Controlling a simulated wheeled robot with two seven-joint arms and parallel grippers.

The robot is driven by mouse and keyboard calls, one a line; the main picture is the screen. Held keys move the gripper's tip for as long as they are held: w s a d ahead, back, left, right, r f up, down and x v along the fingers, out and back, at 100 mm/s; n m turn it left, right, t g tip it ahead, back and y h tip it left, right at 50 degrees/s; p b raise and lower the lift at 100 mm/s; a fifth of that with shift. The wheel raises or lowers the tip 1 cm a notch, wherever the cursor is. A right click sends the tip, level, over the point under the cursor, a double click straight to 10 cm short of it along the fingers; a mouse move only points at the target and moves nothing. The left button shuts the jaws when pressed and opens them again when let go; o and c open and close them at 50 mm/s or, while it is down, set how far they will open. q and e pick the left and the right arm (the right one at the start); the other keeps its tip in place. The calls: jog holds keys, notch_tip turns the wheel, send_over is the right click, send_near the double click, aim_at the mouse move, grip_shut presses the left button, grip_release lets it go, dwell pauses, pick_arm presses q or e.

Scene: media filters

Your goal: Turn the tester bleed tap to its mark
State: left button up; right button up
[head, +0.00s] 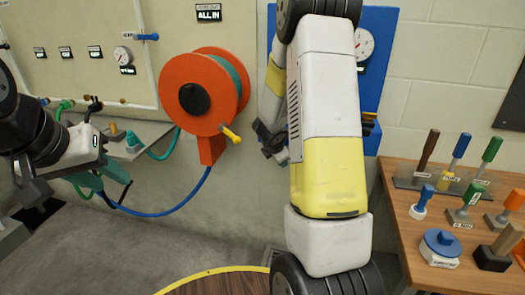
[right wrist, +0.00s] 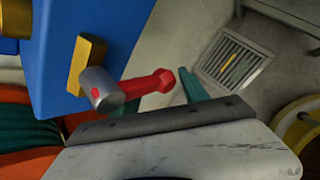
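The tester bleed tap shows close up in the right wrist view: a red lever (right wrist: 145,87) on a grey round hub (right wrist: 98,88), with a brass mount (right wrist: 87,62) on a blue panel (right wrist: 55,65). My right gripper (right wrist: 160,98) is open, its teal fingertips apart near the lever; I cannot tell whether they touch it. In the head view my right arm hides the tap and most of that gripper, in front of the blue panel (head: 388,50). The tap's mark is not visible. My left gripper (head: 104,178) appears open and empty at the left.
An orange hose reel (head: 200,92) with a yellow handle hangs left of my right arm. A pressure gauge (head: 364,43) is on the blue panel. A wooden table (head: 400,215) with several tools stands at the right. A floor grate (right wrist: 230,60) shows in the right wrist view.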

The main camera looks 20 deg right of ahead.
jog(key=shift+a, duration=0.25)
jog(key=shift+a+r, duration=0.15)
jog(key=shift+r, duration=0.15)
jog(key=v, duration=0.7)
jog(key=shift+s, duration=0.2)
